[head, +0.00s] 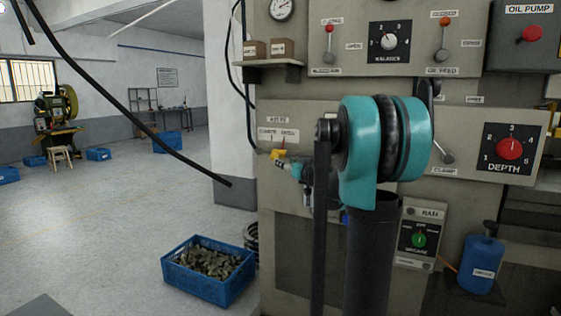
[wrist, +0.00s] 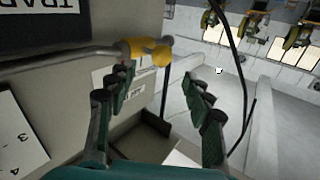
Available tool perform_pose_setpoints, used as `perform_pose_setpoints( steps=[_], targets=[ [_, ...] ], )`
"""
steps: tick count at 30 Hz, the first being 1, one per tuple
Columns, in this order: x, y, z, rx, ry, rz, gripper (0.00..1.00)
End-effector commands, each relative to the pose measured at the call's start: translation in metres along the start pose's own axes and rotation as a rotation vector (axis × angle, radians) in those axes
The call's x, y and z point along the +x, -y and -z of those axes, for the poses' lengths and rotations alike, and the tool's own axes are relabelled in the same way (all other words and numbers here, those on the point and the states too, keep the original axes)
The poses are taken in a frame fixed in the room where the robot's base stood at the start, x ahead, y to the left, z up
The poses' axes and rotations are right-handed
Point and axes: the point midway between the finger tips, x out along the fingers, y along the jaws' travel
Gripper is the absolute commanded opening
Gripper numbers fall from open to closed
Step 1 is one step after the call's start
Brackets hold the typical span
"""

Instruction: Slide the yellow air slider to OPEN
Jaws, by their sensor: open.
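The yellow air slider (head: 277,154) is on the left part of the machine's front panel, just below a small label plate whose lettering is too small to read surely. In the wrist view the yellow slider (wrist: 148,50) sits on a grey pipe, just beyond my fingertips. My gripper (wrist: 157,76) is open, with one finger on each side of the view and nothing between them. In the head view my gripper (head: 286,163) is small and close to the slider, partly behind my arm. I cannot tell whether a finger touches the slider.
A shelf (head: 268,63) with small boxes is above the slider. A black cable (head: 130,110) hangs at left. A blue crate (head: 207,291) stands on the floor.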

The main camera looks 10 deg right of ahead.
Motion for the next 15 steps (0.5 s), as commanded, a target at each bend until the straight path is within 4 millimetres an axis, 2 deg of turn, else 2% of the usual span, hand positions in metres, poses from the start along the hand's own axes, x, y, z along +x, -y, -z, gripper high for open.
perform_pose_setpoints(
  steps=[1, 6, 10, 15],
  targets=[
    [-0.011, -0.001, 0.0, 0.0, 0.0, -0.003, 0.51],
    [-0.036, -0.001, 0.0, 0.0, 0.0, -0.002, 0.51],
    [-0.046, -0.001, 0.0, 0.0, 0.0, -0.002, 0.51],
    [-0.049, 0.0, 0.0, 0.0, 0.0, 0.0, 0.51]
  ],
)
